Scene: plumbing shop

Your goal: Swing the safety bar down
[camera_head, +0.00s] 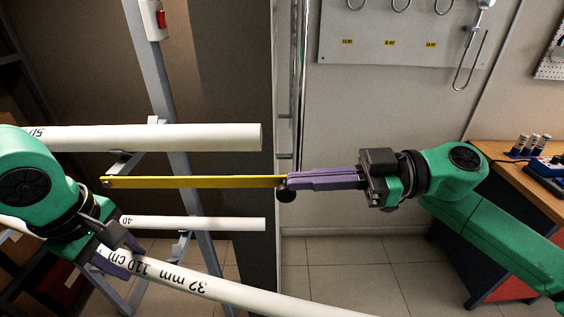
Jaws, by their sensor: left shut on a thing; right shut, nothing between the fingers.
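The yellow safety bar (200,182) lies roughly level in front of the pipe rack, with a black knob (286,194) at its right end. My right gripper (290,181) is shut and empty. Its purple fingertips are at the bar's right end, by the knob; I cannot tell whether they touch it. My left gripper (122,258) is shut on a white pipe (215,286) marked "32 mm 110 cm", which slants down to the right below the bar.
An upper white pipe (200,138) and a shorter lower pipe (205,223) rest on the grey metal rack (180,200). A red switch (161,18) is on the rack's post. A wooden workbench (500,165) with tools stands at the right. Floor between is clear.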

